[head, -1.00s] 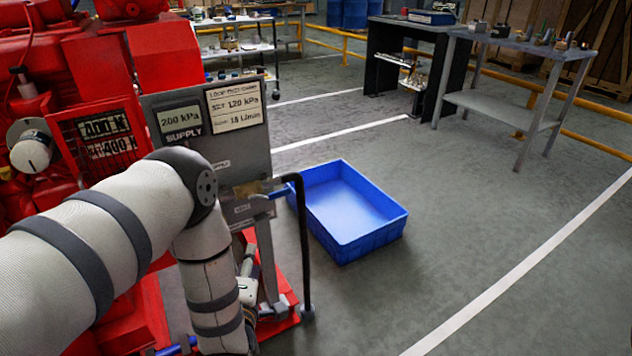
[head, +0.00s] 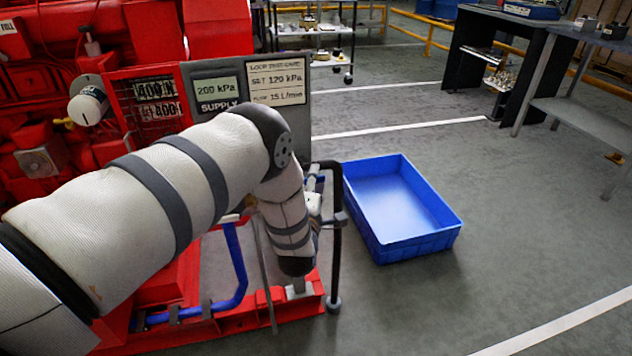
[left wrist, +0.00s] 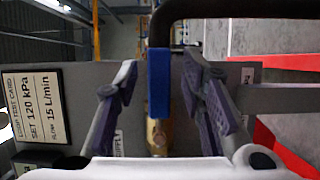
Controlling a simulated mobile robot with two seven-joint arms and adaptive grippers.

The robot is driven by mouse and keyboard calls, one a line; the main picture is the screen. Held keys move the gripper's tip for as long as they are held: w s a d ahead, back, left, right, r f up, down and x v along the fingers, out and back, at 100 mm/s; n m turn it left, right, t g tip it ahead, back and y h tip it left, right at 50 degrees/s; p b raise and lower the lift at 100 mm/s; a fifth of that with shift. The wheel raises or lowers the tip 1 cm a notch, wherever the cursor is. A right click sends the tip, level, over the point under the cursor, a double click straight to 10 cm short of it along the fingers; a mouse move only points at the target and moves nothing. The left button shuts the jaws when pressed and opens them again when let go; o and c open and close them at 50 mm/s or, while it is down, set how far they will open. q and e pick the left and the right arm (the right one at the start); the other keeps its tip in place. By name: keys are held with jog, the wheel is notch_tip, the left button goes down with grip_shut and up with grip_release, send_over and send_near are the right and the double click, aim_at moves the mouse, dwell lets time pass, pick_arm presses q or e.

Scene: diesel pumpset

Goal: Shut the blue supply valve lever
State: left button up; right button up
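The blue supply valve lever (left wrist: 159,83) stands upright in the middle of the left wrist view, above a brass valve body (left wrist: 157,136). My left gripper (left wrist: 160,76) is open, with one finger on each side of the lever and a visible gap on both sides. How deep the lever sits between the fingers is hard to tell. In the head view my left arm hides most of the valve; a small blue part (head: 316,183) shows beside the black pipe, perhaps the lever. My left fingers are not clear there. My right gripper is in neither view.
A grey panel (head: 305,112) carries the 200 kPa supply display (head: 217,92) and the loop test card (head: 276,82). A black bent pipe (head: 337,230) stands close to my wrist. A blue crate (head: 449,240) lies on the floor to the right. Red engine parts fill the left.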

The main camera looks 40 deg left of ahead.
pick_arm(q)
jog(key=shift+w+a, duration=0.15)
jog(key=shift+w, duration=0.25)
jog(key=shift+c, duration=0.3)
grip_shut()
jog(key=shift+r, duration=0.1)
